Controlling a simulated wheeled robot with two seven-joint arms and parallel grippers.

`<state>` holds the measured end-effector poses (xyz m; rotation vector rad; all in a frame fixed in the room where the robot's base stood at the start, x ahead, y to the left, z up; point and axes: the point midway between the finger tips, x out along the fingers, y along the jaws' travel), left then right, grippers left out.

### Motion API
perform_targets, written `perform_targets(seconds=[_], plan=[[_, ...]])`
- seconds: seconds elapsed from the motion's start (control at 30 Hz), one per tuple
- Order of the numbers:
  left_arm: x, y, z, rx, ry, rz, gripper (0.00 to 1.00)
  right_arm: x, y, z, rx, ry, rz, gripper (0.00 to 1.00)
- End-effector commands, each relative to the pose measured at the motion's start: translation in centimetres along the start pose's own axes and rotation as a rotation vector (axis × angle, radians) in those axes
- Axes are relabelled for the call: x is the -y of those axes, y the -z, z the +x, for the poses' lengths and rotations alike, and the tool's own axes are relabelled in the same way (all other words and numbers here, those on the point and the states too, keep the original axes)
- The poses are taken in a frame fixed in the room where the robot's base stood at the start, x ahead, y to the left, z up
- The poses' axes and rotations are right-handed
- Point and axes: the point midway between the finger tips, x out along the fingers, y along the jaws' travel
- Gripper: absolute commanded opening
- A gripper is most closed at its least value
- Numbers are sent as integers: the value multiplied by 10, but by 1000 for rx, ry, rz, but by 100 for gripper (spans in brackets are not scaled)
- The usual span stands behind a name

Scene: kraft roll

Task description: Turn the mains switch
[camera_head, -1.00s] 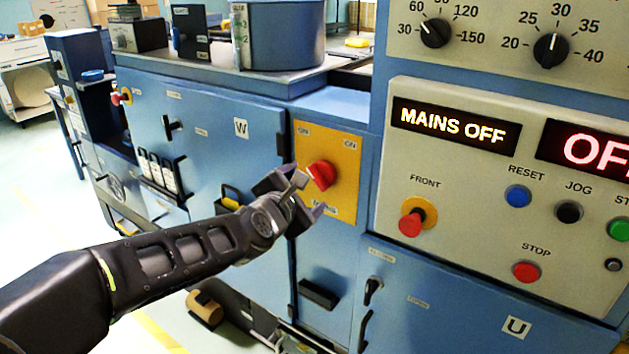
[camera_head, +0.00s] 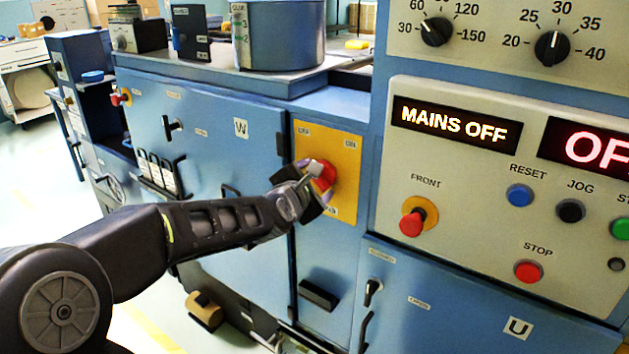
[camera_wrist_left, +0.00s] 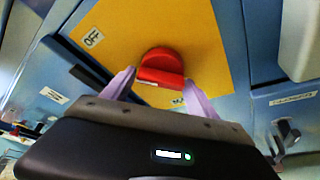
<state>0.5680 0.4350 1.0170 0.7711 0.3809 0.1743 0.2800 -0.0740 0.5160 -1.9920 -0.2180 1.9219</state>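The mains switch is a red rotary knob (camera_head: 322,174) on a yellow plate (camera_head: 343,148) marked OFF and ON, on the blue cabinet. My left gripper (camera_head: 318,186) is at the knob in the head view and partly covers it. In the left wrist view the knob (camera_wrist_left: 161,67) lies ahead of and between the two pale purple fingers of the gripper (camera_wrist_left: 160,88), which stand apart. Whether the fingers touch the knob is unclear. The display (camera_head: 456,127) reads MAINS OFF. My right gripper is not in view.
A control panel (camera_head: 470,220) with red, blue, black and green buttons stands to the right. A black cabinet handle (camera_head: 318,294) sits below the yellow plate. A grey-blue pot (camera_head: 280,38) stands on the ledge above. The floor at the left is open.

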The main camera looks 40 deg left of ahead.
Motion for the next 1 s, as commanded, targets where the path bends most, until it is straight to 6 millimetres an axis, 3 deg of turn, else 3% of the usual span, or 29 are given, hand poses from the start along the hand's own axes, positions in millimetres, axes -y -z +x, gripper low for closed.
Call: perform_targets(seconds=[0.6, 1.0], plan=[[0, 0, 0, 0, 1, 0, 18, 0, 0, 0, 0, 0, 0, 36], [1, 1, 0, 0, -22, 53, 18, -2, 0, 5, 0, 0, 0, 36]])
